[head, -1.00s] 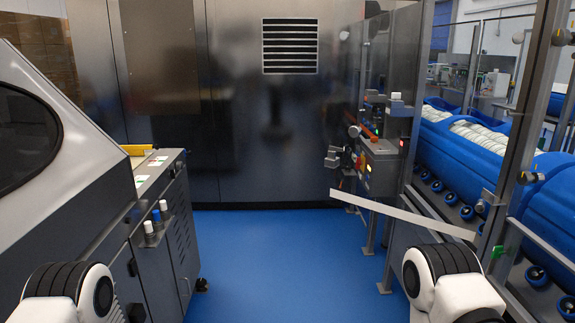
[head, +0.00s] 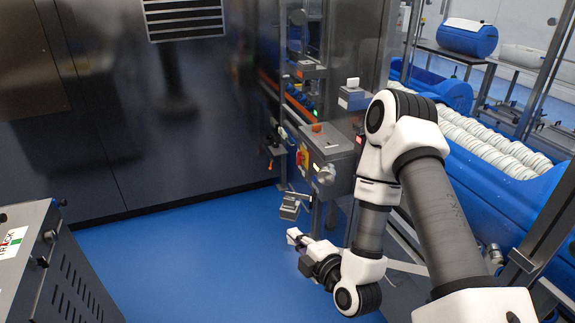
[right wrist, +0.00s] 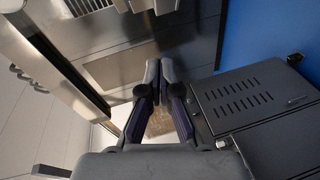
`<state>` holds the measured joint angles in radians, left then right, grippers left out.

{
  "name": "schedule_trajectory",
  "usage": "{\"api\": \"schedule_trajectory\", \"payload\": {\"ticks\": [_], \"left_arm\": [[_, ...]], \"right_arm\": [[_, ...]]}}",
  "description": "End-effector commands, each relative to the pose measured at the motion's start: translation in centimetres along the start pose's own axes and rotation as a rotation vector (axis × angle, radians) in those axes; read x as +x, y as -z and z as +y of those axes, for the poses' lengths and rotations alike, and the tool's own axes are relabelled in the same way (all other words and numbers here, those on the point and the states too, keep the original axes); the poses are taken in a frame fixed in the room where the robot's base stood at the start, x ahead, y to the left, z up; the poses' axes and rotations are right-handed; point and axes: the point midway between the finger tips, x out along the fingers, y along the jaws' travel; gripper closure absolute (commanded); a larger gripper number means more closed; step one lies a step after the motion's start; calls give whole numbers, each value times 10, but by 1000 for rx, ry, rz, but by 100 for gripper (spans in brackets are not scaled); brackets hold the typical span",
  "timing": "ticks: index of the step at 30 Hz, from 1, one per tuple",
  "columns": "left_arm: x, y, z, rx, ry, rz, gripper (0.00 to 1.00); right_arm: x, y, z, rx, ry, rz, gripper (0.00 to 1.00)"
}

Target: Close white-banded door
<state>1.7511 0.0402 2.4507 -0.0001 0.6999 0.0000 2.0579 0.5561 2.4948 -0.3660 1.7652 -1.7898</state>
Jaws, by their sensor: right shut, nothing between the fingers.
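The white-banded door is a clear panel, mostly hidden behind my right arm in the head view. A short piece of its white band (head: 405,266) shows low, beside the forearm. My right gripper (head: 294,238) reaches low over the blue floor, left of the visible band and in front of the control box post. In the right wrist view its two dark fingers (right wrist: 160,68) are together and empty. Whether the gripper or arm touches the door panel cannot be told. My left gripper is out of view.
A control box (head: 328,145) with a red-yellow switch stands on posts behind my right arm. Blue tub carriers (head: 535,185) lie at right behind a metal frame. A dark cabinet (head: 55,265) is at lower left. The blue floor (head: 190,265) between is clear.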

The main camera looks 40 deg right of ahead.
Motion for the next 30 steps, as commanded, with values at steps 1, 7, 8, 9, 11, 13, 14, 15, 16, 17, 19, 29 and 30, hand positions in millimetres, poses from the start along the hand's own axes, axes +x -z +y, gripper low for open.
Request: {"api": "schedule_trajectory", "payload": {"ticks": [1, 7, 8, 9, 11, 13, 14, 15, 16, 17, 19, 29, 30], "left_arm": [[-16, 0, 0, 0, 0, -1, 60], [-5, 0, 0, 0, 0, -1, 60], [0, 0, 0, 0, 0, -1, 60], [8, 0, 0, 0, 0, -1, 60], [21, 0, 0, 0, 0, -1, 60], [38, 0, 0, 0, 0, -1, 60], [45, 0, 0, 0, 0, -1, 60], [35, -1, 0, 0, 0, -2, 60], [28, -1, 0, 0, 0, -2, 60], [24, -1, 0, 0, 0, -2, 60], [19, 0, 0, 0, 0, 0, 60], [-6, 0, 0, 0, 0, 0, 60], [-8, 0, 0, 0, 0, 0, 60]], "right_arm": [[-4, -3, 36, -70, -80, -19, 100], [-3, -11, 61, -191, -192, -56, 100], [-1, -12, 59, -192, -192, -56, 100], [3, -12, 58, -192, -193, -56, 100], [9, -13, 57, -192, -193, -55, 100], [16, -13, 57, -190, -194, -55, 100], [19, -13, 57, -188, -195, -54, 100], [24, -11, 68, -194, -190, -53, 100], [31, -10, 73, -197, -187, -52, 100], [38, -10, 75, -198, -188, -52, 100], [53, -11, 77, -197, -186, -53, 100], [108, -32, 92, -189, -184, -57, 100], [111, -36, 92, -189, -183, -56, 100]]}}
